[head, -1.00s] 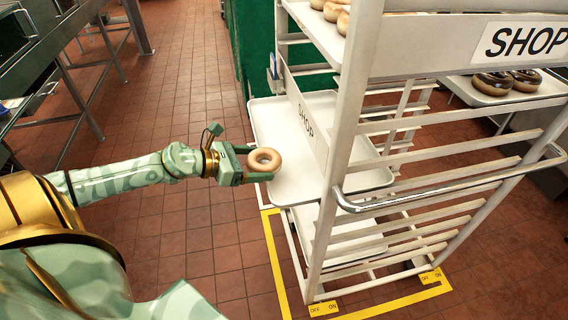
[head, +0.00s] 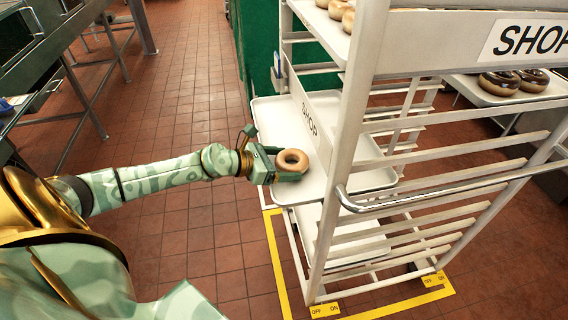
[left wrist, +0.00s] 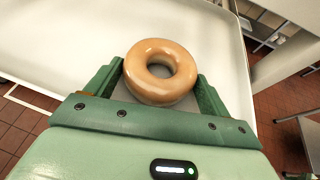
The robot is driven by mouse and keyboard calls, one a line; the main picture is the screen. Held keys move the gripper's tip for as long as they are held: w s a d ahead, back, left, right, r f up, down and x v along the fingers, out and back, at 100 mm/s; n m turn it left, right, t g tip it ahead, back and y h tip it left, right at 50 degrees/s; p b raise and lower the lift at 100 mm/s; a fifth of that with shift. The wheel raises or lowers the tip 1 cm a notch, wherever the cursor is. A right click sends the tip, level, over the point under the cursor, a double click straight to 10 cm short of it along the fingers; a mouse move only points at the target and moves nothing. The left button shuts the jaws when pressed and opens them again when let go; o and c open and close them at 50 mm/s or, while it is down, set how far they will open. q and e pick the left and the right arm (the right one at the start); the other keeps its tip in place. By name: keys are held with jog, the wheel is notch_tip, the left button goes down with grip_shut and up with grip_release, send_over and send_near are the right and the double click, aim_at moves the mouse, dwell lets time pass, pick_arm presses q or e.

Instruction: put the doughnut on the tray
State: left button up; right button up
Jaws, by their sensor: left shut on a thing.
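A glazed, golden-brown doughnut (head: 292,161) is held in my left gripper (head: 284,168), which is shut on it. In the left wrist view the doughnut (left wrist: 160,71) sits between the two green fingers (left wrist: 155,85). The white tray (head: 270,115) is in the rack, sticking out toward the left. The doughnut is over the tray's near left part; the tray's pale surface (left wrist: 60,45) also fills the background of the left wrist view. I cannot tell the exact gap between doughnut and tray. My right gripper is not in view.
The white rack (head: 345,150) has a post, side rails and a metal handle (head: 440,200) to the right of the tray. An upper tray holds plain doughnuts (head: 340,8); another at right holds dark-topped ones (head: 500,82). Yellow floor tape (head: 278,265) surrounds the rack's foot.

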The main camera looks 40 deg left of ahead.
pick_arm(q)
jog(key=shift+f, duration=0.2)
jog(key=o, duration=0.9)
jog(key=shift+r, duration=0.3)
jog(key=p+v, duration=0.2)
jog(key=v, duration=1)
jog(key=shift+f, duration=0.1)
